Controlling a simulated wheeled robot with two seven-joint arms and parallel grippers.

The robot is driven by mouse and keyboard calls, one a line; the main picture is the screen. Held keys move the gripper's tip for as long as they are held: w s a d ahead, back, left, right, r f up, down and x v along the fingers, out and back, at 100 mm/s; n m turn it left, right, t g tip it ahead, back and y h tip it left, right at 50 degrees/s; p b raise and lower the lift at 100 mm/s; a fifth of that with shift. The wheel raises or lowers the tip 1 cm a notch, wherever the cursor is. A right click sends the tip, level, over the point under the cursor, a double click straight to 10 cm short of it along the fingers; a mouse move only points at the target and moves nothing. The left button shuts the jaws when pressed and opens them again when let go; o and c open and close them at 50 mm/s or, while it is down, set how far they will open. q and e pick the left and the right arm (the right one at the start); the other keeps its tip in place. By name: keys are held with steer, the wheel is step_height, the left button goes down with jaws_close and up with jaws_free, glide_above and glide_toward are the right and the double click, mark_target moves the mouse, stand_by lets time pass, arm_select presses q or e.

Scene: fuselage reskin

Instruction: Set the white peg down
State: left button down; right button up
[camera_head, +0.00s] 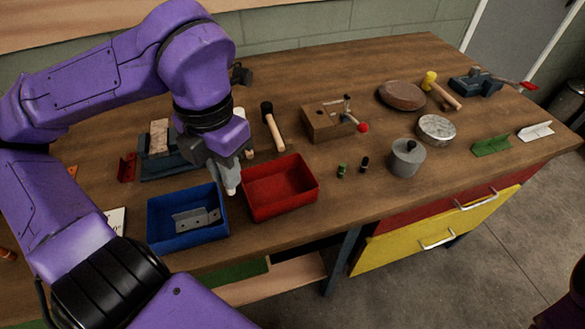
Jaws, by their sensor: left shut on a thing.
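My left gripper (222,165) points down and is shut on the white peg (231,184). The peg hangs roughly upright below the fingers. In the picture its lower end lies between the blue bin (155,222) and the red bin (282,206), near their facing rims. I cannot tell its exact height above the bench. The upper part of the peg is hidden by the gripper. My right gripper is not in view.
The blue bin holds a grey metal bracket (196,219); the red bin looks empty. A green peg (342,170) and a black peg (364,163) stand right of it, near a grey cylinder (407,160). A mallet (273,126) lies behind. The wooden bench (330,195) is bare near its front edge.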

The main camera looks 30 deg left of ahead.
arm_select(q)
steer(key=w+f, duration=0.3)
steer(key=w+d+f, duration=0.1)
steer(key=w+f, duration=0.2)
steer(key=w, duration=0.1)
steer(key=w+f, duration=0.3)
steer(key=shift+w+d, duration=0.25)
steer(key=shift+w, duration=0.15)
step_height(320, 180, down, 2)
steer(key=shift+s+f, duration=0.15)
steer(key=shift+f, duration=0.45)
steer(key=shift+w+f, duration=0.1)
steer(key=shift+w, duration=0.15)
steer(key=shift+s+f, duration=0.1)
steer(key=shift+s, duration=0.05)
steer(key=c, duration=1.1)
jaws_free()
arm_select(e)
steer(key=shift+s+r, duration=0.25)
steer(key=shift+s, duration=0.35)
